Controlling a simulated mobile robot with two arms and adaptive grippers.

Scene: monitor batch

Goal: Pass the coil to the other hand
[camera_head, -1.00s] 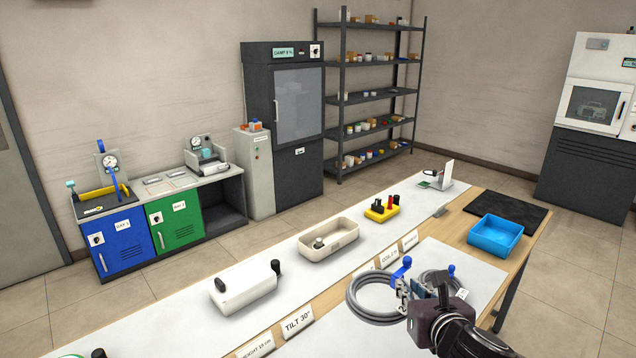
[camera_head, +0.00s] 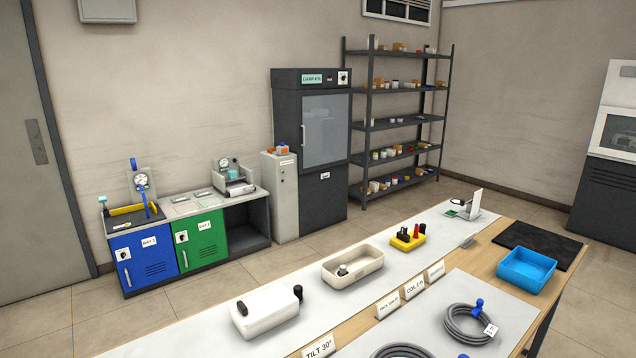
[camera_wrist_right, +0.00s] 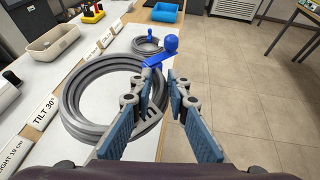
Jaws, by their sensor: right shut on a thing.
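A large grey coil (camera_wrist_right: 72,100) fills the left of the right wrist view, with a blue strap and ball knob (camera_wrist_right: 171,44) at its right side. My right gripper (camera_wrist_right: 160,78) is shut on this coil at its blue fitting; the fingers hide part of the contact. In the head view only the top of this coil (camera_head: 400,351) shows at the bottom edge, and the right gripper is out of frame. A second grey coil (camera_head: 462,326) with a blue knob and white tag lies on the table; it also shows in the right wrist view (camera_wrist_right: 147,46). My left gripper is not in view.
The long table (camera_head: 400,308) holds label signs, a white box (camera_head: 264,315), a beige tray (camera_head: 353,270), a yellow holder (camera_head: 408,239) and a blue bin (camera_head: 526,270). A black mat (camera_head: 540,242) lies behind the bin. Cabinets and a shelf stand beyond.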

